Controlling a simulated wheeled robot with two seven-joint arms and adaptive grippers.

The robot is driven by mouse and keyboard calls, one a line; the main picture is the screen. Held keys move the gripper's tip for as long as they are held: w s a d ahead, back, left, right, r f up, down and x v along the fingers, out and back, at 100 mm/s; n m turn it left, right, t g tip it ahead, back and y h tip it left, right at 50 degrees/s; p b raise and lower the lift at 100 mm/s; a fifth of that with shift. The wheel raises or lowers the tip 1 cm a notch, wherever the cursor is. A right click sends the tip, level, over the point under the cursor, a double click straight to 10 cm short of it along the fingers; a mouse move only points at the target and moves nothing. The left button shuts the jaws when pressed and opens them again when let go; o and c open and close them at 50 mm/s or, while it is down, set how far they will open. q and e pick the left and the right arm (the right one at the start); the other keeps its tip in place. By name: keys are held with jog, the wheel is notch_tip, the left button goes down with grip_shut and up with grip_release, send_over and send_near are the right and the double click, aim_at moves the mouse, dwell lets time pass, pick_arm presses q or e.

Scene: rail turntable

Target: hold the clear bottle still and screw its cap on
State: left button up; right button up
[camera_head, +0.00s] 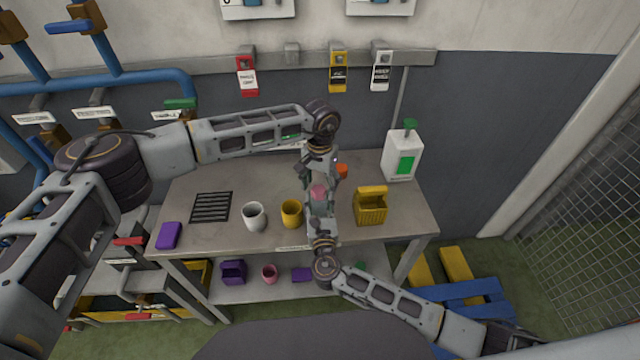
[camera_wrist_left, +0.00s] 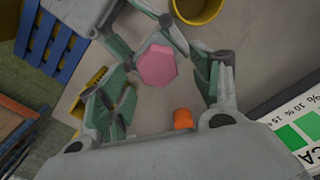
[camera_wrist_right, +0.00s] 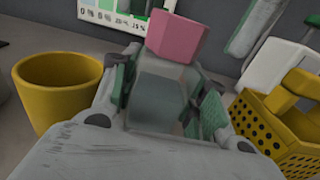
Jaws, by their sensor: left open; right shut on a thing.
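The clear bottle (camera_wrist_right: 158,95) stands between the fingers of my right gripper (camera_wrist_right: 163,98), which is shut on it. In the head view my right gripper (camera_head: 321,222) comes from the front. A pink faceted cap (camera_wrist_right: 176,38) is at the bottle's top; it also shows in the head view (camera_head: 318,190). I cannot tell how far it is seated on the neck. My left gripper (camera_wrist_left: 163,84) is open above the bottle and points down. Its fingers are spread on either side of the cap (camera_wrist_left: 158,66), with gaps. The bottle's lower part is largely hidden by my right gripper.
A yellow cup (camera_head: 291,213) and white cup (camera_head: 254,216) stand left of the bottle on the workbench (camera_head: 215,240). A yellow basket (camera_head: 370,208) stands right. An orange object (camera_head: 342,171) lies behind. A white dispenser (camera_head: 402,155) stands at the back right.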

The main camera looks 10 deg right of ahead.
pick_arm(q)
jog(key=shift+r, duration=0.1)
jog(key=shift+r, duration=1.9)
jog(key=shift+n, duration=0.3)
jog(key=shift+a+n, duration=0.15)
jog(key=shift+n, duration=1.2)
jog(key=shift+a+n, duration=0.1)
jog(key=shift+n, duration=1.25)
jog(key=shift+n, duration=0.3)
jog(key=shift+a+n, duration=0.2)
jog(key=shift+n, duration=2.5)
jog(key=shift+f, duration=0.1)
